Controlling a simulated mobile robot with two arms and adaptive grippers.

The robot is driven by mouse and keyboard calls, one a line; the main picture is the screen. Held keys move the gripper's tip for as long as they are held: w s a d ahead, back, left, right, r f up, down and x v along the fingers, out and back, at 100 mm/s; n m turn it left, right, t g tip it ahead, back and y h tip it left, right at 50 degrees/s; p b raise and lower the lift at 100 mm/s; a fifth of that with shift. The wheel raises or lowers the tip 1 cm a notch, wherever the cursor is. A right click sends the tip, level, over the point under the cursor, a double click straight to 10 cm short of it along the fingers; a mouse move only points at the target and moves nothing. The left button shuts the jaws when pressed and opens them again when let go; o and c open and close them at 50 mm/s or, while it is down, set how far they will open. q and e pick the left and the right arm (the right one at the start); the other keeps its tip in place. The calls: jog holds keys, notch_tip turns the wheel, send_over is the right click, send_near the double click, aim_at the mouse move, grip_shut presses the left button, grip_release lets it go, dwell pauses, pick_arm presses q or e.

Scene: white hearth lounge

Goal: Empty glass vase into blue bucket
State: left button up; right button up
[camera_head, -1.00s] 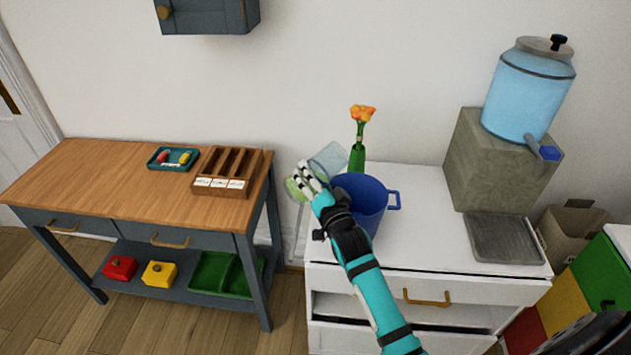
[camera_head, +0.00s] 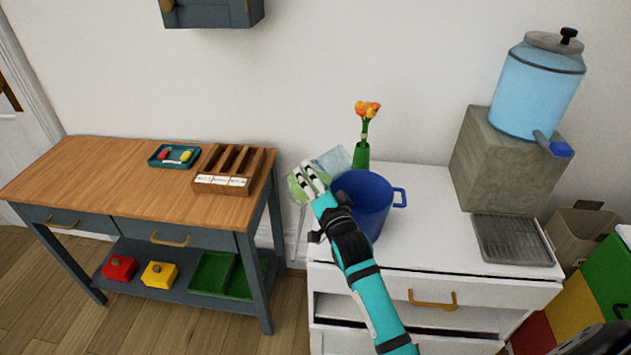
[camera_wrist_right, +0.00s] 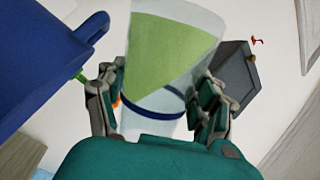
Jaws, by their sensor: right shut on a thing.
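My right gripper (camera_head: 312,182) is shut on the glass vase (camera_head: 334,160) and holds it tilted beside the left rim of the blue bucket (camera_head: 370,208). The vase is clear, with green content (camera_wrist_right: 165,60) inside and a dark blue band in the right wrist view. The green shows on the left of the fingers in the head view, the clear glass on the right. The bucket stands on the white cabinet and shows at the left of the wrist view (camera_wrist_right: 40,60). Its inside bottom is hidden. I see no green stream falling. My left gripper is not in view.
A green vase with orange flowers (camera_head: 362,153) stands close behind the bucket. A water dispenser (camera_head: 538,90) on a stone block is at the right, with a drip tray (camera_head: 512,240). A wooden table (camera_head: 110,180) stands left, across a gap. The white cabinet top (camera_head: 430,235) is clear right of the bucket.

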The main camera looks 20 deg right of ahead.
jog(key=shift+a+m+b, duration=0.25)
jog(key=shift+m+b, duration=0.8)
jog(key=shift+m, duration=0.05)
jog(key=shift+s+m+t, duration=0.2)
jog(key=shift+m+t, duration=0.1)
jog(key=shift+m, duration=0.7)
jog(key=shift+s+m, duration=0.25)
jog(key=shift+m, duration=0.25)
jog(key=shift+s+d+m+h, duration=0.2)
jog(key=shift+m+h, duration=0.2)
jog(key=shift+p, duration=0.3)
jog(key=shift+s+d+m, duration=0.3)
jog(key=shift+s+d, duration=0.05)
jog(key=shift+s+d+m, duration=0.3)
jog(key=shift+d+m, duration=0.05)
jog(key=shift+m, duration=0.05)
